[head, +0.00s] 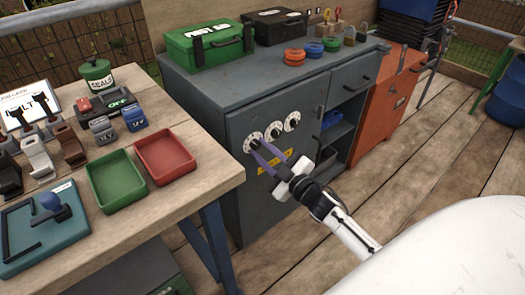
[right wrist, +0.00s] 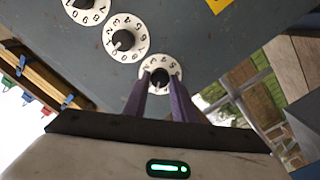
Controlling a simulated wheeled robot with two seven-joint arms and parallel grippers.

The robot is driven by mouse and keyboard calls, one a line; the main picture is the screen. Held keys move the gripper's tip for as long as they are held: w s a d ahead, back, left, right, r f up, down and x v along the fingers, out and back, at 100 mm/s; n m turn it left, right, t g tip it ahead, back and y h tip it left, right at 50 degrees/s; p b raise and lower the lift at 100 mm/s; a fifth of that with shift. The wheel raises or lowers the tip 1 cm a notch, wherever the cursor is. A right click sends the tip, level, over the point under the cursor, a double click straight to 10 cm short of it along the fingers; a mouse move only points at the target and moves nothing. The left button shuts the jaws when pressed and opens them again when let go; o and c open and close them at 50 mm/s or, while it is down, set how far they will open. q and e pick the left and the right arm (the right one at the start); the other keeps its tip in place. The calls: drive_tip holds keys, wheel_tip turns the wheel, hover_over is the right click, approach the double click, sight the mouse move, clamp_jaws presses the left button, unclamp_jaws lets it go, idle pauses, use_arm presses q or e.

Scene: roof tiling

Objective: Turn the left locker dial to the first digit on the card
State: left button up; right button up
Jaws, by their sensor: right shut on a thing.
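The left locker dial (head: 252,143) is a white numbered disc with a dark knob on the grey locker door (head: 245,185). My right gripper (head: 262,150) reaches it from the lower right, its two purple fingers shut on the knob. In the right wrist view the fingers (right wrist: 160,84) straddle the dark knob (right wrist: 160,76), and part of the number ring (right wrist: 175,66) shows around it. The digits there are too small to read surely. The middle dial (head: 273,131) and right dial (head: 292,120) are free. I cannot make out a card with digits. My left gripper is out of view.
A yellow label (head: 275,161) is below the dials. Green (head: 207,45) and black (head: 275,26) cases stand on the cabinet top. The wooden table (head: 210,178) at left holds a green tray (head: 115,181), a red tray (head: 165,156) and several tools.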

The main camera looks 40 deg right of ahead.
drive_tip(key=shift+n, duration=0.6)
drive_tip(key=o, duration=1)
drive_tip(key=shift+o, duration=0.2)
drive_tip(key=shift+s, duration=0.1)
drive_tip(key=s+p, duration=0.1)
drive_tip(key=s, duration=0.9)
drive_tip(key=shift+d, duration=0.25)
drive_tip(key=shift+s+a+f, duration=0.1)
drive_tip(key=shift+s, duration=0.05)
